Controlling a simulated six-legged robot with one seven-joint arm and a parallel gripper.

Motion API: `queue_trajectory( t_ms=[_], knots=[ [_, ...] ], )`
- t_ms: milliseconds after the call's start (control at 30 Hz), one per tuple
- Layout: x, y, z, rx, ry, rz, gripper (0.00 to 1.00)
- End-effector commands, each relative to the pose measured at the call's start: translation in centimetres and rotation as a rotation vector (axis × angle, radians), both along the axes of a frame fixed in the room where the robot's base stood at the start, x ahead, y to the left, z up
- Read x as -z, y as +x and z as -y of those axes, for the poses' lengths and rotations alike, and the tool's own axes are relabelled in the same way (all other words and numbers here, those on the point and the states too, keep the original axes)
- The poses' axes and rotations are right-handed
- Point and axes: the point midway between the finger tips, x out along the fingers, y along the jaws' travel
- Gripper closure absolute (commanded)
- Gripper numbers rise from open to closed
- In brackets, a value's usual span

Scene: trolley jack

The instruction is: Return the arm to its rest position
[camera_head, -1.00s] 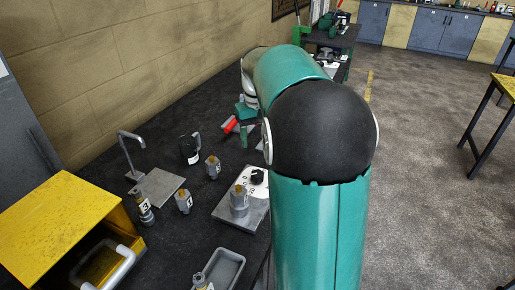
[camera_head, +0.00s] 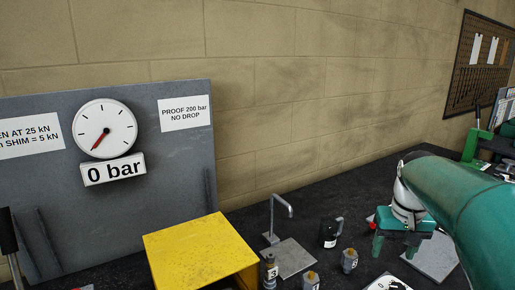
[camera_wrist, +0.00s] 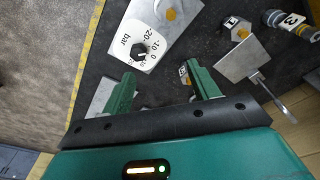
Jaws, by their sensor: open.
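My gripper (camera_wrist: 163,88) shows in the wrist view with its two green fingers spread apart and nothing held between them. In the head view my gripper (camera_head: 402,240) hangs over the dark bench at the right, with my green arm reaching in from the right edge. Below the fingers in the wrist view are the dark bench top and a plate with a white dial and black knob (camera_wrist: 139,48). A small numbered cylinder (camera_wrist: 184,72) lies close to the right finger.
A yellow box (camera_head: 200,250) stands at the front. Behind it is a grey panel with a gauge (camera_head: 106,128) reading 0 bar.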

Motion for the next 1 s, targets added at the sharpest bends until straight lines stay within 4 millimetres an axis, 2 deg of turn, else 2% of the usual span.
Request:
queue_trajectory(
  t_ms=[33,100,267,600,800,1000],
  knots=[
    [-0.5,-1.1,-1.6,-0.017,-0.006,0.025,0.4],
    [-0.9,-2.4,-3.5,-0.034,-0.012,0.057,0.4],
    [-1.2,-5.6,-7.4,-0.074,-0.025,0.131,0.4],
    [0.5,-12.9,-13.8,-0.157,-0.033,0.291,0.4],
    [2.2,-15.8,-15.8,-0.19,-0.031,0.358,0.4],
    [2.7,-16.5,-16.2,-0.196,-0.029,0.373,0.4]
  ],
)
